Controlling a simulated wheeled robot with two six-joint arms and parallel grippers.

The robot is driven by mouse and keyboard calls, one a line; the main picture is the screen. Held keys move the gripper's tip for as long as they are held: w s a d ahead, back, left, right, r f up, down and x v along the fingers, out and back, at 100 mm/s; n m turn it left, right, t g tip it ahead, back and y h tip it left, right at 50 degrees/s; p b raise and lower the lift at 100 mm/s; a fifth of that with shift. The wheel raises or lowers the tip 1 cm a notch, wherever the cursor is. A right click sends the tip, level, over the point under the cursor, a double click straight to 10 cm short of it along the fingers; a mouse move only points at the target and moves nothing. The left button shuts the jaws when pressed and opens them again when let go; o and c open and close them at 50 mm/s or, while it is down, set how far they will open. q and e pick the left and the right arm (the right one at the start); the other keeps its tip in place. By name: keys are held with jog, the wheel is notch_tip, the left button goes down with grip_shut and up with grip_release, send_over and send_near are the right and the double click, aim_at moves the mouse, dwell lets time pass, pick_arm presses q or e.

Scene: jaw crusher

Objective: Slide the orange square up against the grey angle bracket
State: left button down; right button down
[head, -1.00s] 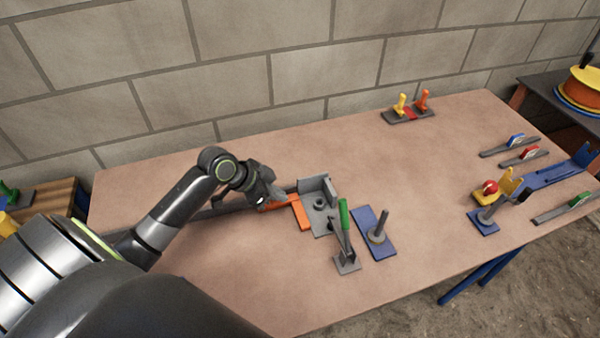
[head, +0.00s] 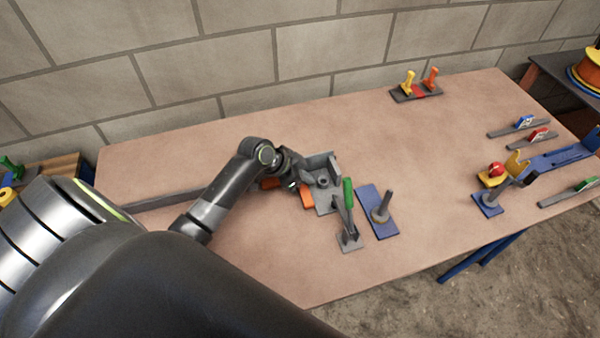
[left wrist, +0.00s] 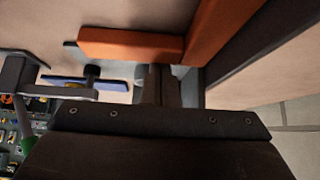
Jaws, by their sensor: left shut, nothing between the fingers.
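The orange square (head: 307,200) lies on the table, just left of the grey angle bracket (head: 325,202). My left gripper (head: 298,186) is shut and empty, low over the square, and hides its middle. Another part of the square (head: 268,184) shows left of the gripper. In the left wrist view, two orange arms of the square (left wrist: 130,43) meet near a corner just beyond the shut fingers (left wrist: 158,85). I cannot tell whether the fingers touch the square, or whether the square touches the bracket. My right gripper is not in view.
A green-handled clamp (head: 347,215) and a blue plate with a post (head: 378,212) stand right of the bracket. A long grey bar (head: 150,198) lies at left. A block with yellow and orange pegs (head: 416,92) is at the back. The table's middle right is clear.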

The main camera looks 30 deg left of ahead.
pick_arm(q)
jog(key=shift+w+f, duration=0.1)
jog(key=shift+s+a+p, duration=0.4)
jog(key=shift+s+p, duration=0.1)
jog(key=shift+s+a, duration=0.1)
jog(key=shift+s, duration=0.1)
